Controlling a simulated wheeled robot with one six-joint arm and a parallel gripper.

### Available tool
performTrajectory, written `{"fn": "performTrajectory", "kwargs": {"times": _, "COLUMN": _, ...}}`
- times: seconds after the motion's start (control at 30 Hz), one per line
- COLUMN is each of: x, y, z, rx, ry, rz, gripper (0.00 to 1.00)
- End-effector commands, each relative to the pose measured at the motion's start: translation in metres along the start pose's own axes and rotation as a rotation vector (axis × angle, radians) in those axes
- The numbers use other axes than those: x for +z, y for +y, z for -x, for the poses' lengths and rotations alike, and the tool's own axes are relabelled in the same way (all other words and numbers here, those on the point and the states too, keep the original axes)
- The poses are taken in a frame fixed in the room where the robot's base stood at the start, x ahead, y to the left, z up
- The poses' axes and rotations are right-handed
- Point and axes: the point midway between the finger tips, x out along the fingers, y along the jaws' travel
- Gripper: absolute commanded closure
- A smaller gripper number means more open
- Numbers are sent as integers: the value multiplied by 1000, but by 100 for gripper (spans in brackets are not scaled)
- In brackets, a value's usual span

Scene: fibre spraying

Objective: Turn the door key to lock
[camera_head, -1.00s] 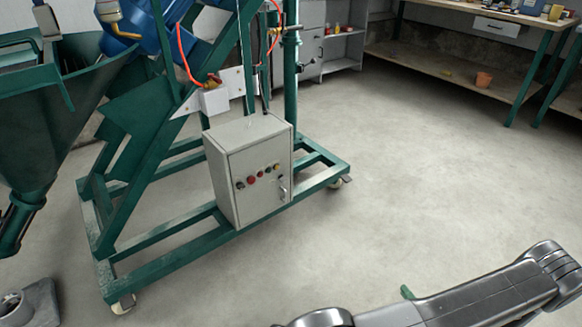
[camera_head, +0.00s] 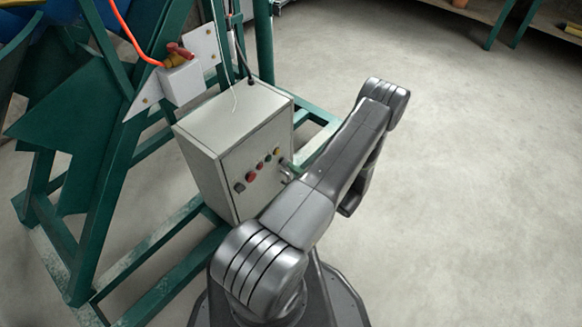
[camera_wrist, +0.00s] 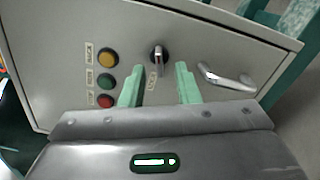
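A grey control box (camera_head: 200,145) stands on the green frame in the head view, its front door partly hidden by my arm. The wrist view shows the box door (camera_wrist: 190,25) close up. A small dark and silver key-like knob (camera_wrist: 157,56) sits in a round mount on the door, with a label below it. A silver door handle (camera_wrist: 228,78) is to its right. My gripper (camera_wrist: 158,84) is open, its two green fingers apart and pointing at the door, just below the knob in the picture. Nothing is between the fingers.
Yellow (camera_wrist: 108,58), green (camera_wrist: 106,80) and red (camera_wrist: 105,101) buttons sit left of the knob. The green frame (camera_head: 165,240) runs around the box's base. A white bracket with a red-handled valve (camera_head: 180,75) is above the box. Open floor (camera_head: 470,180) lies to the right.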

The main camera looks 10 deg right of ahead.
Motion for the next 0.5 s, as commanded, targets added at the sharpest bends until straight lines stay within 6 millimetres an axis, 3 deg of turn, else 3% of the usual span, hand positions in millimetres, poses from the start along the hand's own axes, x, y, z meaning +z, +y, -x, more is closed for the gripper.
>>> {"fn": "performTrajectory", "kwargs": {"times": 0.2, "x": 0, "y": 0, "z": -21, "rx": 0, "ry": 0, "rz": 0, "gripper": 71}}
{"fn": "performTrajectory", "kwargs": {"times": 0.5, "x": 0, "y": 0, "z": -24, "rx": 0, "ry": -1, "rz": 0, "gripper": 71}}
